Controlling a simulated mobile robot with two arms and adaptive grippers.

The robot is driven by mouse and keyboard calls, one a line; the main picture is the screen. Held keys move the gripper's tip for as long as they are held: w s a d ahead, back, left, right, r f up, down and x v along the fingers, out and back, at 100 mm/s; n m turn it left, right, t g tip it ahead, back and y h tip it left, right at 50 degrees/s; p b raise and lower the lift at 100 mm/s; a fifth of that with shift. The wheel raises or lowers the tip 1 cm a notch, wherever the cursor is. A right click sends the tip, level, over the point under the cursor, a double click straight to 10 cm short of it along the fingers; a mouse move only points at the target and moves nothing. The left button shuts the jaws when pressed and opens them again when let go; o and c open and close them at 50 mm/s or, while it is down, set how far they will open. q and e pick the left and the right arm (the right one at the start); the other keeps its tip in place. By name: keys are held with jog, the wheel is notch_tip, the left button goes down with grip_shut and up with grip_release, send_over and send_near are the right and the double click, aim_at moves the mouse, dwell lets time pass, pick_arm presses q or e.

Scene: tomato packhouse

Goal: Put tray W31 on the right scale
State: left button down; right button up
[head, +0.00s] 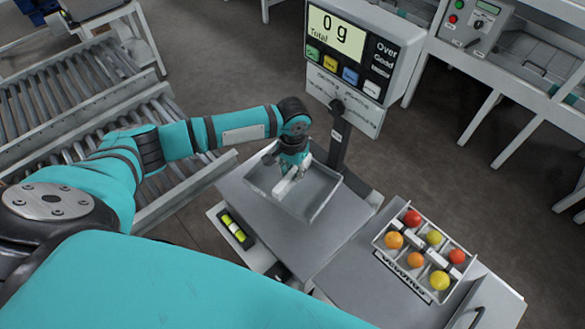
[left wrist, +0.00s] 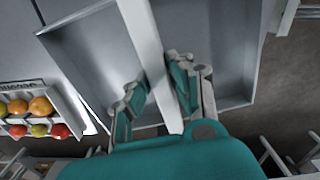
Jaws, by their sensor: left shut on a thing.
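A grey, empty, shallow tray (head: 318,188) with a pale central handle bar (head: 282,188) is over the grey scale plate (head: 300,247) in the head view. No label on it can be read. I cannot tell whether it touches the plate. My left gripper (head: 292,172) comes down from above and is shut on the handle bar. In the left wrist view the bar (left wrist: 150,45) runs between the fingers (left wrist: 160,88), with the tray (left wrist: 222,60) on both sides. The scale display (head: 337,36) reads 0 g. My right gripper is not in view.
A divided holder (head: 383,243) with several red, orange and yellow tomatoes stands on a grey surface (head: 372,290) right of the plate. The display post (head: 340,140) rises just behind the tray. Roller conveyors (head: 75,85) lie left, a machine bench (head: 520,70) at back right.

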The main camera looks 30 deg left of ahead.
aim_at(293, 184)
pick_arm(q)
notch_tip(293, 184, down, 2)
jog(key=shift+f+b, duration=0.1)
jog(key=shift+b, duration=0.95)
notch_tip(293, 184, down, 3)
jog(key=b, duration=0.4)
jog(key=shift+f, duration=0.45)
jog(key=shift+f+b, duration=0.35)
jog(key=shift+f, duration=0.55)
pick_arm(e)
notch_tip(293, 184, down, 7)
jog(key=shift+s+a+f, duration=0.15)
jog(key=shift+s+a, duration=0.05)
pick_arm(q)
jog(key=shift+f, duration=0.25)
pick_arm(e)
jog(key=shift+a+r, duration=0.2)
pick_arm(q)
jog(key=c, duration=1.1)
grip_release()
jog(key=shift+c, duration=0.3)
